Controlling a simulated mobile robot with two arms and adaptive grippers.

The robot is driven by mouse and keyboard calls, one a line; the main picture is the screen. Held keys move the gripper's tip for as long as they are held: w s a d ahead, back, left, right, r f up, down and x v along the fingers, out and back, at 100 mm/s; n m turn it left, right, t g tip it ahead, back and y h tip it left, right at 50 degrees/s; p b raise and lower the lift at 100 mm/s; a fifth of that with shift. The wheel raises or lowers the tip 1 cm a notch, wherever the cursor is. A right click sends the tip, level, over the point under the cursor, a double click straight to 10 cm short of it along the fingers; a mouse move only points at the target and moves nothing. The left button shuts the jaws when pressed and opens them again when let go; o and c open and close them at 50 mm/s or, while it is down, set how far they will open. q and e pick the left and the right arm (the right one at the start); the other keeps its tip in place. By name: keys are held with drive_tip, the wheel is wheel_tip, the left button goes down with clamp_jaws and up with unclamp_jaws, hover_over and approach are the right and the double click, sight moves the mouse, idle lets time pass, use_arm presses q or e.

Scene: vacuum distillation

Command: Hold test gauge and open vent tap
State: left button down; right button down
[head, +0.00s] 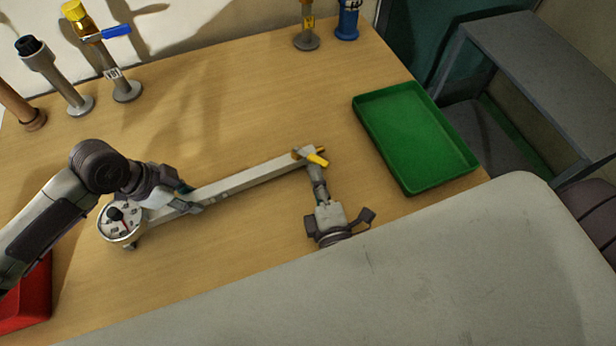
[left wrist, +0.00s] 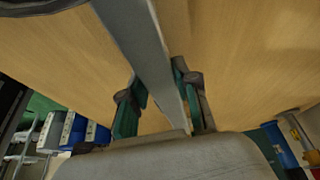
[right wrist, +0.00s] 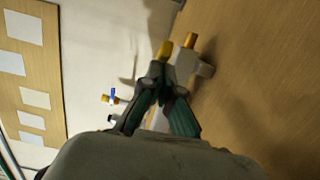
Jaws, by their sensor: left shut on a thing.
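The test gauge has a round white dial (head: 120,216) with a red mark, on one end of a long pale bar (head: 250,179). A small tap with a yellow handle (head: 317,159) sits at the bar's other end. My left gripper (head: 188,203) is shut around the bar close to the dial; the bar also runs between its teal fingers in the left wrist view (left wrist: 160,60). My right gripper (head: 318,182) is at the tap end. In the right wrist view, its fingertips (right wrist: 159,84) come close together just before the yellow handle (right wrist: 166,49); whether they grip it is unclear.
A green tray (head: 415,135) lies to the right on the wooden table. A red container (head: 30,300) is at the lower left. Several upright posts stand along the back, one with a blue lever (head: 116,30). The table between the bar and the back posts is clear.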

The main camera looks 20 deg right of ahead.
drive_tip(key=n+y, duration=0.1)
drive_tip(key=d+n+y, duration=0.1)
drive_tip(key=y, duration=0.1)
drive_tip(key=d+n+y, duration=0.1)
drive_tip(key=shift+w, duration=0.35)
drive_tip(key=n+y, duration=0.1)
drive_tip(key=d+y, duration=0.1)
drive_tip(key=y, duration=0.1)
drive_tip(key=w+n+g+y, duration=0.1)
drive_tip(key=shift+d+n+y, duration=0.3)
drive_tip(key=shift+w+d, duration=0.35)
drive_tip(key=shift+w, duration=0.1)
drive_tip(key=shift+w+d, duration=0.75)
drive_tip(key=shift+w, duration=0.45)
drive_tip(key=v, duration=0.5)
drive_tip(key=shift+a+f, duration=0.1)
drive_tip(key=shift+a, duration=0.25)
drive_tip(key=s+d, duration=0.6)
drive_tip(key=shift+d, duration=0.4)
use_arm(q)
drive_tip(key=c, duration=0.8)
unclamp_jaws()
